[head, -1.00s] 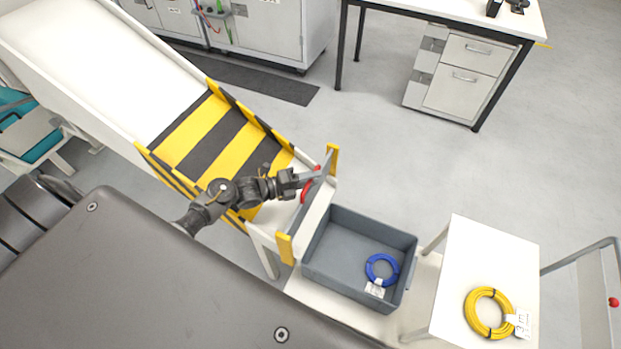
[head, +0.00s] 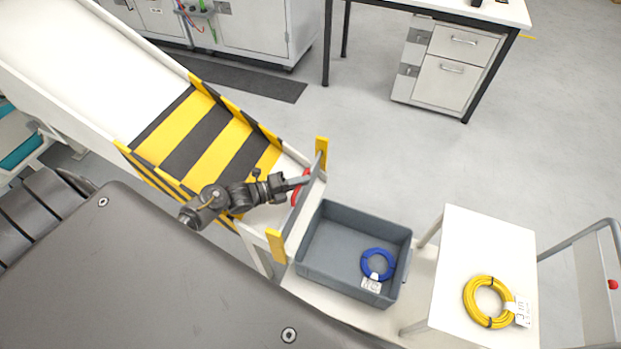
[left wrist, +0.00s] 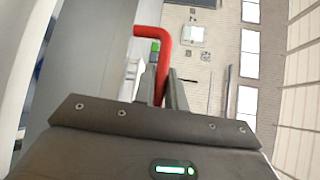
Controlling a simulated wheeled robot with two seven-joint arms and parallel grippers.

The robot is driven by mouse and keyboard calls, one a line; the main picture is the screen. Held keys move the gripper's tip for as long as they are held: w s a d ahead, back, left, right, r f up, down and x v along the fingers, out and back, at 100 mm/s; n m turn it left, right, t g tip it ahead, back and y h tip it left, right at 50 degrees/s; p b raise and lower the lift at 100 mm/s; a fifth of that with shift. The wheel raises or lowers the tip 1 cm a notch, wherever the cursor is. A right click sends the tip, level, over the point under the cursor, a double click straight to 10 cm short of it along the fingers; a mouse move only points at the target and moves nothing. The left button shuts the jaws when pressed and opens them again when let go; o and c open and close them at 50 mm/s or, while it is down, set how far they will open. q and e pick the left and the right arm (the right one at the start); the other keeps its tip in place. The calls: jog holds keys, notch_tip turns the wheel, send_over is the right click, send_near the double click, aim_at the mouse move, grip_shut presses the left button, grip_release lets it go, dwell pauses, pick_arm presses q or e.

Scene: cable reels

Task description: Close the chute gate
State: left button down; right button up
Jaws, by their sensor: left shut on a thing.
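The chute (head: 85,60) slopes down from the upper left to a yellow-and-black striped lower end. The gate (head: 303,208) is a grey panel across the chute's mouth, between two yellow posts, with a red handle. The red handle (left wrist: 163,55) shows in the left wrist view between the fingers. My left gripper (head: 297,183) is shut on this handle, at the chute side of the panel. The gripper partly hides the handle and the panel's middle in the head view. My right gripper is not in view.
A grey bin (head: 345,250) with a blue cable coil (head: 377,264) stands just beyond the gate. A white table (head: 480,240) with a yellow coil (head: 488,302) is to its right. A drawer cabinet (head: 447,68) stands under a desk at the back.

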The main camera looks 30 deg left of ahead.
pick_arm(q)
jog(key=shift+r, duration=0.15)
jog(key=c, duration=1.6)
grip_release()
jog(key=shift+o, duration=0.7)
jog(key=p+v, duration=0.2)
jog(key=v, duration=0.8)
jog(key=shift+s+a, duration=0.3)
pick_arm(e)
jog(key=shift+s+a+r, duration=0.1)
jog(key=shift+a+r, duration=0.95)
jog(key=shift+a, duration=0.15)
